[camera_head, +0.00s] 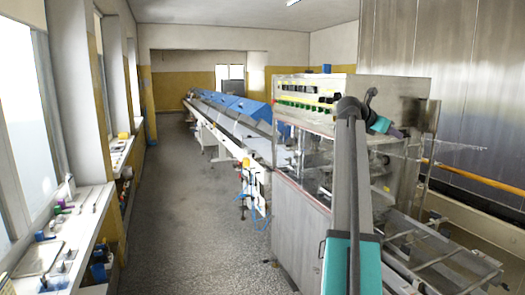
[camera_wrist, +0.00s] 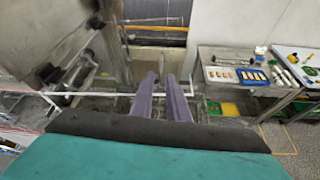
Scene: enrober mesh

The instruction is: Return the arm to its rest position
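My gripper (camera_wrist: 161,78) shows in the wrist view as two purple-grey fingers pointing away from the camera. A gap shows between them, with nothing held in it. In the head view my arm rises on the right, in front of the machine. It bends at the top, and its teal wrist part points right and slightly down. The fingers are too small to make out there. The enrober machine (camera_head: 305,205) has a grey body, clear panels and a row of green knobs. Machine parts also show at the left of the wrist view (camera_wrist: 85,72).
A wire mesh frame (camera_head: 435,255) extends at the lower right. A long blue-covered conveyor (camera_head: 225,105) runs back from the machine. The floor (camera_head: 185,215) on the left is clear beside a cluttered sill (camera_head: 75,225). A metal table (camera_wrist: 205,62) with trays stands right in the wrist view.

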